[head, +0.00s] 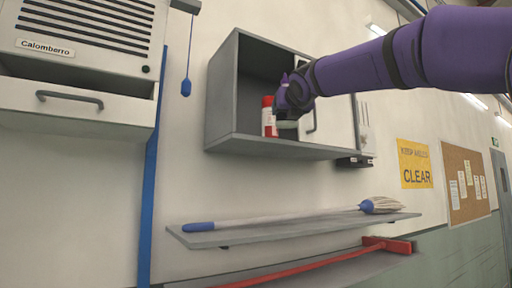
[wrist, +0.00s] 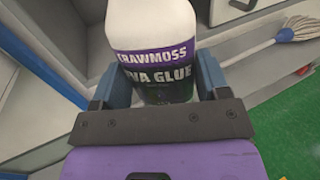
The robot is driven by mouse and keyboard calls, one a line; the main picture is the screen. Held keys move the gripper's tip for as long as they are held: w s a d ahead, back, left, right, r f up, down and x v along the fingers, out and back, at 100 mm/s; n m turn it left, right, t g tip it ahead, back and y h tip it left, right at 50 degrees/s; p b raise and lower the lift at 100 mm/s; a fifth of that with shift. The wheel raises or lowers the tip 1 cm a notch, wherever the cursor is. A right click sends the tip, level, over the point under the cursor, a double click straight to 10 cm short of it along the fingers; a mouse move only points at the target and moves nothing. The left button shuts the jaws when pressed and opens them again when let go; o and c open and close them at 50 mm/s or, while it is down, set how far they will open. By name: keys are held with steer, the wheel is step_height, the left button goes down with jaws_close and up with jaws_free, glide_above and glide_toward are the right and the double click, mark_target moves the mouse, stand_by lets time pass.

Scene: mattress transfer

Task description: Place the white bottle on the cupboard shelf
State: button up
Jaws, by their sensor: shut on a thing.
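The white bottle (wrist: 150,25) fills the top middle of the wrist view, with a purple and dark glue label. My gripper (wrist: 160,78) is shut on it, one finger on each side. In the head view my gripper (head: 293,98) is in front of the open cupboard (head: 222,95), near its right door. Only a small pale part of the bottle (head: 287,125) shows below the gripper there. The cupboard shelf (head: 250,146) is just below. I cannot tell whether the bottle touches the shelf.
A red-topped container (head: 268,116) stands in the cupboard just left of my gripper. A white door (head: 328,125) with a handle is on the right. A mop (head: 375,206) lies on a lower shelf (head: 300,232), with a red broom (head: 385,244) below. The cupboard's left part is empty.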

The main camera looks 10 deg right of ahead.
mark_target(282, 83)
steer(key=shift+n+y, duration=0.5)
steer(key=shift+y, duration=0.3)
steer(key=s+r, duration=0.1)
steer(key=r, duration=0.1)
steer(key=s+a+r, duration=0.1)
steer(key=r, duration=0.1)
steer(key=s+a+r, duration=0.1)
steer(key=r, duration=0.1)
steer(key=shift+a, duration=0.15)
steer(key=shift+w+a+r, duration=0.1)
steer(key=shift+a+r, duration=0.05)
steer(key=w+a, duration=0.3)
steer(key=w, duration=0.6)
steer(key=w+a, duration=0.3)
steer(key=w, duration=0.6)
steer(key=shift+w+f, duration=0.1)
steer(key=shift+f, duration=0.15)
steer(key=shift+f, duration=2.7)
steer(key=shift+w+f, duration=0.15)
steer(key=shift+f, duration=0.35)
steer(key=shift+f, duration=0.15)
steer(key=o, duration=0.9)
